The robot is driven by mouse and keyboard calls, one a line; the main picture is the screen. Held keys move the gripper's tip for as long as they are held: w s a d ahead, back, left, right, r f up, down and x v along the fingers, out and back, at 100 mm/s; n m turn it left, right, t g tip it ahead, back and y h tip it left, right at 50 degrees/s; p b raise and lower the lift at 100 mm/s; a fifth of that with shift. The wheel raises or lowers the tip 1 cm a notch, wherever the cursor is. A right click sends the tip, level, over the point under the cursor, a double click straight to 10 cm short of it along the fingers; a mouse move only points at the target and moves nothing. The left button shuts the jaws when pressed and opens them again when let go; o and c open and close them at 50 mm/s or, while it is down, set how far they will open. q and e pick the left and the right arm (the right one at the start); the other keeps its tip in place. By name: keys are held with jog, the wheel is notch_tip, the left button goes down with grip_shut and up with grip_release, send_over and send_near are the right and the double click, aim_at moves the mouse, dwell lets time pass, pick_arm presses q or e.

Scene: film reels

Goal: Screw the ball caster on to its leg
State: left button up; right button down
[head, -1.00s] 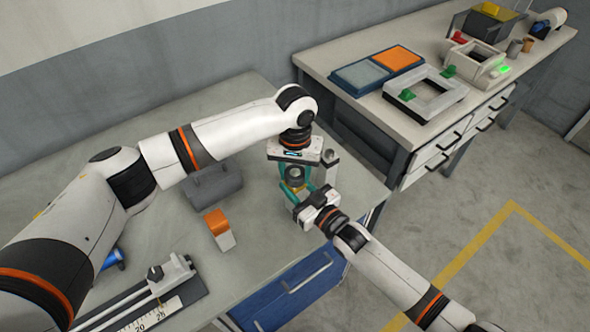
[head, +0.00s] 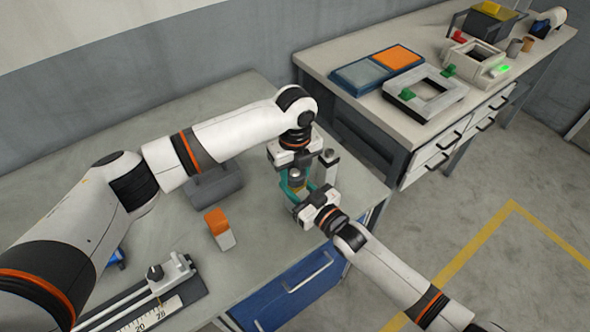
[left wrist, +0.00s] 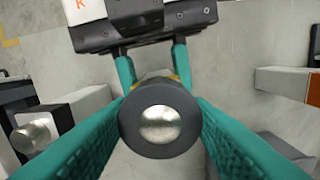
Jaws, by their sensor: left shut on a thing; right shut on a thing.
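The ball caster, a dark round housing with a silver ball (left wrist: 160,125), sits between the teal fingers of my left gripper (left wrist: 160,140), which is shut on it. In the head view, the caster (head: 296,175) shows small below my left gripper (head: 292,172). My right gripper (head: 306,194) comes from the lower right, also shut, with its teal fingers around a yellowish piece, seemingly the leg (head: 299,187), directly beneath the caster. The caster and leg look in line and close together. Their joint is hidden, so I cannot tell how far the thread is engaged.
A grey post with a metal knob (head: 328,160) stands close to the right of my left gripper. An orange-topped block (head: 219,228) and a dark grey block (head: 214,188) lie left. A ruler fixture (head: 160,285) is at the front left.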

pick_arm(q)
jog(key=m, duration=0.6)
jog(key=o, duration=1.2)
jog(key=shift+c, duration=0.2)
notch_tip(320, 180, up, 12)
pick_arm(e)
jog(key=c, duration=0.9)
grip_release()
jog(key=shift+o, duration=0.2)
pick_arm(q)
jog(key=shift+f, duration=0.1)
